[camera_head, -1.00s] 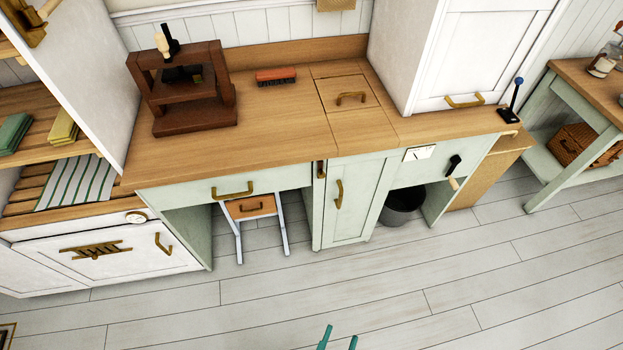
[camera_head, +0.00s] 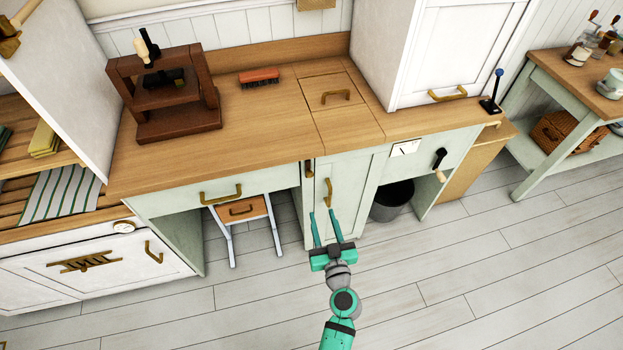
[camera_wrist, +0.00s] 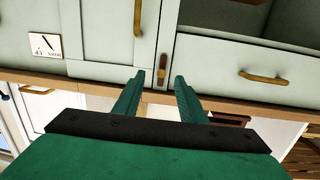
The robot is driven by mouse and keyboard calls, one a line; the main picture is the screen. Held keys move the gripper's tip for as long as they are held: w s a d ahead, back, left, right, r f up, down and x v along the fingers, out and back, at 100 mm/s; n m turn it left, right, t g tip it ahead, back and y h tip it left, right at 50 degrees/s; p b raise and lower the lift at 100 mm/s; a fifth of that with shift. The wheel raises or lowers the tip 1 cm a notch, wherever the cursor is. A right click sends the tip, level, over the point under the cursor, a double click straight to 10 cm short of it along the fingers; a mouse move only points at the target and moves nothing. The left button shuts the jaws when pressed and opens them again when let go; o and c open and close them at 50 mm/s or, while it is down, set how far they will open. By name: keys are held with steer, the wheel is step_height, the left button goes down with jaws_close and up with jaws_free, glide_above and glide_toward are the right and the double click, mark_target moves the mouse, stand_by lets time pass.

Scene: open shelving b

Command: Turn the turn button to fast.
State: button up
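The turn button (camera_head: 309,168) is a small brown piece near the top of the pale green frame strip, just left of the narrow cabinet door (camera_head: 352,198). In the wrist view the turn button (camera_wrist: 162,72) stands upright along the strip beside the door edge. My gripper (camera_head: 322,212) is open and empty, in front of the narrow door and lower than the button in the head view. In the wrist view my gripper (camera_wrist: 158,76) has its two green fingers apart, with the button showing between their tips. A gap to the button remains hard to judge.
The narrow door has a brass handle (camera_head: 328,192). A drawer with a brass handle (camera_head: 221,195) lies to its left. A marked white plate (camera_head: 405,148) and a black crank (camera_head: 439,159) are to its right. A grey bin (camera_head: 392,201) stands below. The front floor is clear.

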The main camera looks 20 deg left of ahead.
mark_target(310, 176)
steer(key=shift+n+y, duration=0.5)
steer(key=shift+y, duration=0.2)
steer(key=r+x, duration=0.1)
steer(key=x, duration=0.8)
steer(key=r+x, duration=0.1)
steer(key=x, duration=0.4)
steer(key=shift+r, duration=0.35)
jaws_close()
